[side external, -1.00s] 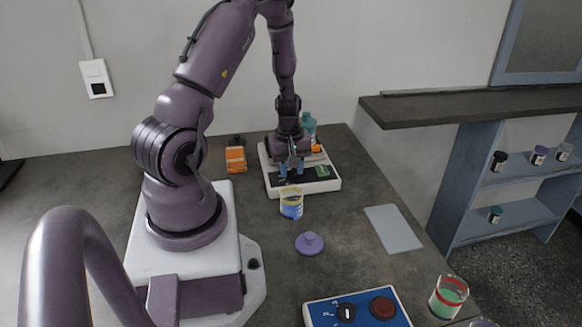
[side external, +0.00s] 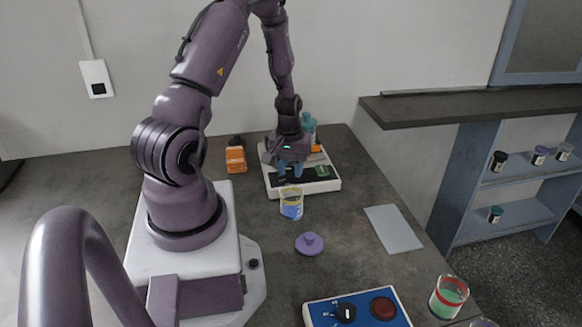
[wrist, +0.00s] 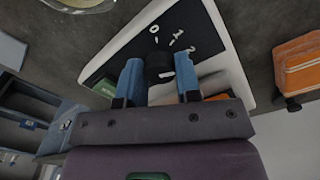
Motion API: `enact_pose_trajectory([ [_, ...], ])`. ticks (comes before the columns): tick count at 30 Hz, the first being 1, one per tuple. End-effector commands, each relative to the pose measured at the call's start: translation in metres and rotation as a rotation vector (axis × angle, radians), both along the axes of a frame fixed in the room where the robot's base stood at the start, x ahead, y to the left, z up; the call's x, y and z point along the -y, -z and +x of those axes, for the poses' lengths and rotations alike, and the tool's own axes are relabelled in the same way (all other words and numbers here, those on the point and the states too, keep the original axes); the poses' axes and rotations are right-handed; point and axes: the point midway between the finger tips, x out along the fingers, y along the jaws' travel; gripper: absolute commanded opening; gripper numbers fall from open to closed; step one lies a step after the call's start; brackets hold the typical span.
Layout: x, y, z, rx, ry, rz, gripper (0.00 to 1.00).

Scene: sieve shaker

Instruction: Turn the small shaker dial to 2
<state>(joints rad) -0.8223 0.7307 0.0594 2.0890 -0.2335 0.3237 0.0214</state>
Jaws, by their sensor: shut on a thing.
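The white shaker base (side external: 328,186) with a black top panel stands at the back of the table. Its black dial (wrist: 159,64) shows in the wrist view, with white marks 0, 1 and 2 beside it. My gripper (side external: 290,173) is over the panel. In the wrist view its two blue fingers (wrist: 160,75) are on either side of the dial and shut on it. A small pale mark shows on the dial's near side, but I cannot tell for sure which number it points to. In the side view the fingers and wrist hide the dial.
An orange box (side external: 236,159) stands left of the shaker. A beaker with blue contents (side external: 291,206) is close in front, then a purple lid (side external: 309,244). A blue control box (side external: 322,315) with a dial and red button and a jar (side external: 448,298) are nearer. A grey sheet (side external: 392,229) lies right.

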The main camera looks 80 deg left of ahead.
Motion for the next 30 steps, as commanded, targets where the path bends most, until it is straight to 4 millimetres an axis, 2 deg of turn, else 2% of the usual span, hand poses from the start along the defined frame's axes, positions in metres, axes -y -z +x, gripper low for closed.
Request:
enact_pose_trajectory([
  [11, 0.000, -0.001, 0.000, 0.000, 0.003, -0.002, 0.08],
  [12, 0.000, -0.001, 0.000, 0.000, 0.003, -0.002, 0.36],
  [15, 0.000, -0.001, 0.000, 0.000, 0.003, -0.002, 0.57],
  [25, 0.000, -0.004, 0.000, 0.001, 0.003, 0.001, 0.57],
  [30, -0.001, -0.027, 0.000, 0.004, 0.004, 0.004, 0.57],
])
